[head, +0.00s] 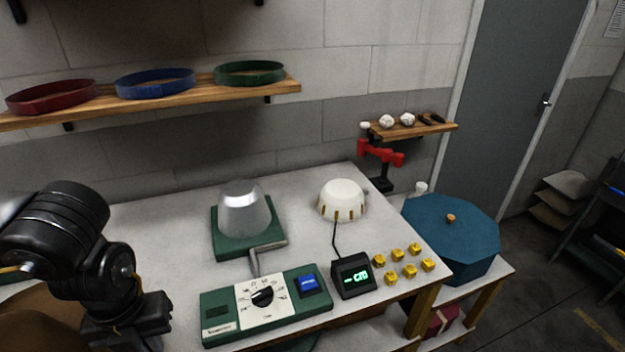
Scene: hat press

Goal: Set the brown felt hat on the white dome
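The white dome (342,195) stands on the table to the right of a silver metal dome and has small yellow-brown marks around its lower rim. Nothing sits on it. A brown rounded shape, which looks like the brown felt hat (35,325), shows in the bottom left corner, cut off by the frame and partly covered by my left arm. My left gripper (128,325) is beside it at the lower left; its fingertips are not clear, and I cannot tell whether it holds the hat. My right gripper is not in view.
The silver dome (244,208) stands on a green base. In front are a green control panel (225,329) and a small black display (353,275), cabled toward the white dome. Several yellow pieces (392,278) lie at right. A blue octagonal box (470,262) stands beyond the table's right edge.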

